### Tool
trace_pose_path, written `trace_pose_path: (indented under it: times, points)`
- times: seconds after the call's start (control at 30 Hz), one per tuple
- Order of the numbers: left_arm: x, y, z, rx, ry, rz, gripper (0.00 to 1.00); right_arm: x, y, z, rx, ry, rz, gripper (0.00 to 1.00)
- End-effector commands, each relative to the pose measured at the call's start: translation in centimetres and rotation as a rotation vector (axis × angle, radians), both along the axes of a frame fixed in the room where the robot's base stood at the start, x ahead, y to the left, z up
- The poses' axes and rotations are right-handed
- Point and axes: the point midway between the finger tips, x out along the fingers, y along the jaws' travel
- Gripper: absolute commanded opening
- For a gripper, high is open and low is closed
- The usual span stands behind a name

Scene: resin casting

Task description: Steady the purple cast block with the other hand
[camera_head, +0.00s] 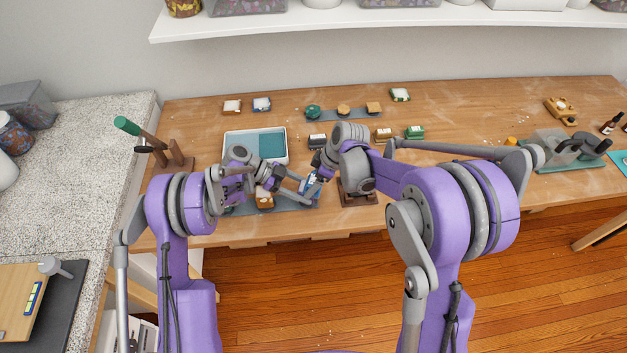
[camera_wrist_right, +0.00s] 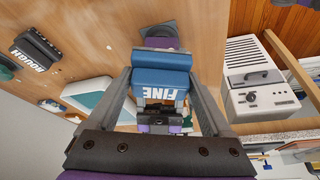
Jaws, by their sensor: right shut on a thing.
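My right gripper (camera_head: 314,180) is shut on a blue sanding block (camera_head: 311,186). The right wrist view shows this block (camera_wrist_right: 161,82) between both fingers, with FINE on its face. My left gripper (camera_head: 292,190) reaches in from the left over the grey-blue mat (camera_head: 292,206), close to the right gripper. I cannot tell whether its jaws are open or shut. I cannot make out the purple cast block for sure in the head view, where the arms cover this spot. In the right wrist view a purple patch (camera_wrist_right: 156,43) shows just beyond the blue block; I cannot tell whether it is the cast block.
A white tray with a teal inside (camera_head: 228,150) lies behind the left gripper. A dark block marked ROUGH (camera_wrist_right: 36,50) shows in the right wrist view. A green-handled tool (camera_head: 140,134) stands at the left. Several small blocks lie along the back. The right-middle tabletop is mostly clear.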

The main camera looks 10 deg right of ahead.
Motion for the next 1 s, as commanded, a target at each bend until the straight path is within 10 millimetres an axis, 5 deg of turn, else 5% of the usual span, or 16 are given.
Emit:
trace_pose_path:
  times: [0.57, 1.0]
  points:
    - [-0.1, -0.1, 0.2, -0.006, 0.002, -0.002, 0.00, 0.8, 2.4, 0.1, -0.001, 0.000, 0.001, 0.09]
    - [0.0, -0.1, 0.1, -0.003, 0.001, -0.001, 0.00, 0.8, 2.4, 4.3, -0.001, 0.000, 0.000, 0.09]
